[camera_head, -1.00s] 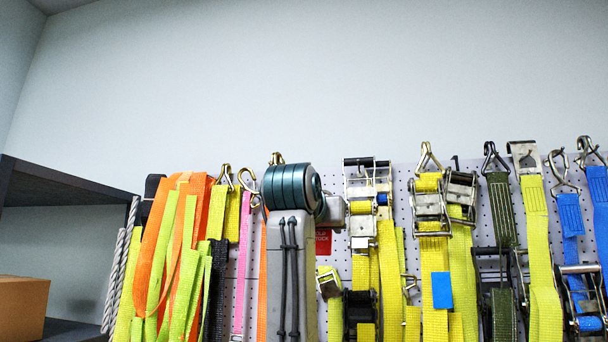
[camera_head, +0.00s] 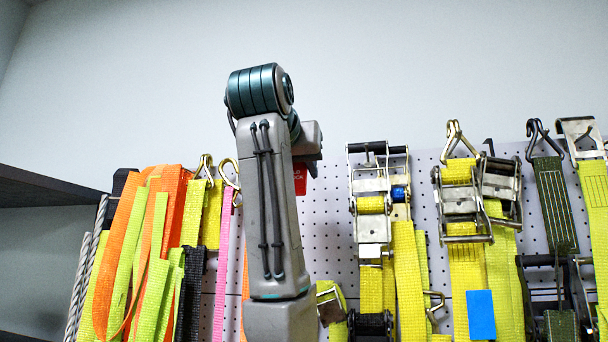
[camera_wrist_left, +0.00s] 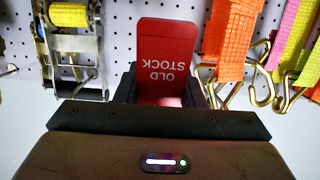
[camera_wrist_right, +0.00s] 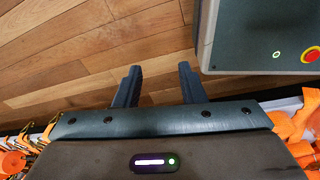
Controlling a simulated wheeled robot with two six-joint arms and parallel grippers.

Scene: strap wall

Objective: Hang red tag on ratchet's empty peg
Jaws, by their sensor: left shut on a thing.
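The red tag (camera_wrist_left: 162,55), printed "OLD STOCK", is upside down in the left wrist view. It stands between the dark fingers of my left gripper (camera_wrist_left: 166,88), which is shut on it. In the head view only a small part of the tag (camera_head: 300,182) shows beside my left gripper (camera_head: 312,158), in front of the white pegboard. A metal ratchet with yellow webbing (camera_head: 371,205) hangs to the right of it; it also shows in the left wrist view (camera_wrist_left: 74,45). I cannot make out the empty peg. My right gripper (camera_wrist_right: 158,84) is open and empty.
Orange and yellow straps (camera_head: 140,250) with metal hooks hang left of my left arm. More ratchets and straps (camera_head: 462,215) hang to the right. A dark shelf (camera_head: 50,187) stands at far left. Below my right gripper is a wooden floor (camera_wrist_right: 75,45).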

